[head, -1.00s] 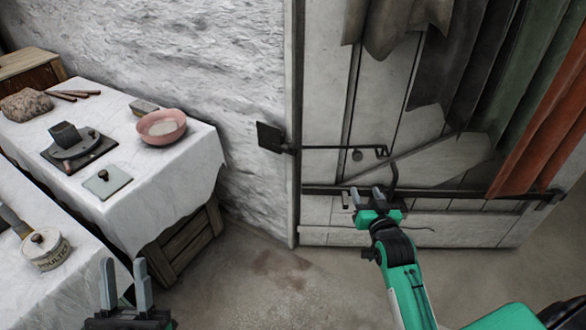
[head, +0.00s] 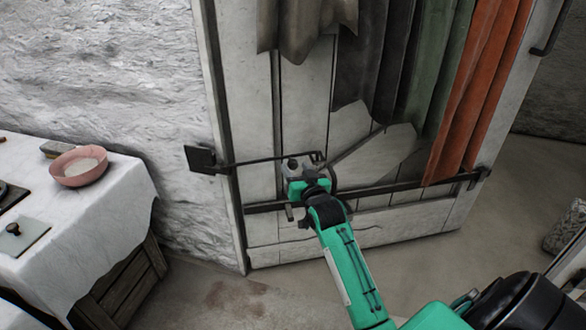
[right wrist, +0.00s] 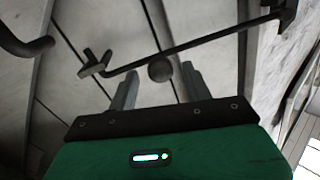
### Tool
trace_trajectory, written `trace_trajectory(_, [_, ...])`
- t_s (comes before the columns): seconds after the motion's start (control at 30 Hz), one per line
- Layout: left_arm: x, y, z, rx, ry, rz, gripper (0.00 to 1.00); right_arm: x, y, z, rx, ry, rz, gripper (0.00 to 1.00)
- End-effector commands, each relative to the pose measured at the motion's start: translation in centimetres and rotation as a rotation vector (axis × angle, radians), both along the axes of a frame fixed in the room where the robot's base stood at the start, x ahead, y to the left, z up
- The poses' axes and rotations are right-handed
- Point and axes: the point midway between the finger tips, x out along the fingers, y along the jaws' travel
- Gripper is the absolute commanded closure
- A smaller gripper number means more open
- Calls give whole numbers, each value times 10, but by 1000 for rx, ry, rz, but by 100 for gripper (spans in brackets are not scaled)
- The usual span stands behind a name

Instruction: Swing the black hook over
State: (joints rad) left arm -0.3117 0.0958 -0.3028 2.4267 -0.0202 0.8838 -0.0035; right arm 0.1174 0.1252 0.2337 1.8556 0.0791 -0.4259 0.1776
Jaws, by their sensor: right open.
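The black hook (head: 260,160) is a thin rod running from a black plate (head: 200,159) at the door frame across the pale plank door, with a bent end. In the right wrist view the hook (right wrist: 200,42) crosses ahead of the fingertips, its bent end at upper left. My right gripper (head: 300,168) is at the rod's bent end in the head view, partly covering the door behind it. In the wrist view the right gripper (right wrist: 158,72) has its fingers apart, with nothing held between them. Contact with the rod cannot be told. My left gripper is out of view.
A curved black handle (right wrist: 25,47) is left of the fingers in the wrist view. A round knob (right wrist: 160,69) sits on the door beyond them. Cloths (head: 400,60) hang on the door. A table (head: 95,220) with a pink bowl (head: 79,166) stands at left.

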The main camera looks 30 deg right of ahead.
Motion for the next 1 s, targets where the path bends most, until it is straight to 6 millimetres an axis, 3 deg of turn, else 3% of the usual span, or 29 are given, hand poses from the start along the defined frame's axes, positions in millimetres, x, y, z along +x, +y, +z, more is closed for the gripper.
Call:
trace_trajectory(0.2, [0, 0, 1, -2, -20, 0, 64, 23, -5, -1, 0, 0, 0, 50])
trace_trajectory(0.6, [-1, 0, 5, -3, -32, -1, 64, 28, -6, 0, 0, 1, 0, 50])
trace_trajectory(0.87, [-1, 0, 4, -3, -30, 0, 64, 28, -6, 0, 0, 1, 0, 99])
trace_trajectory(1.0, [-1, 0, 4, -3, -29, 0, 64, 28, -6, 0, 0, 1, 0, 100])
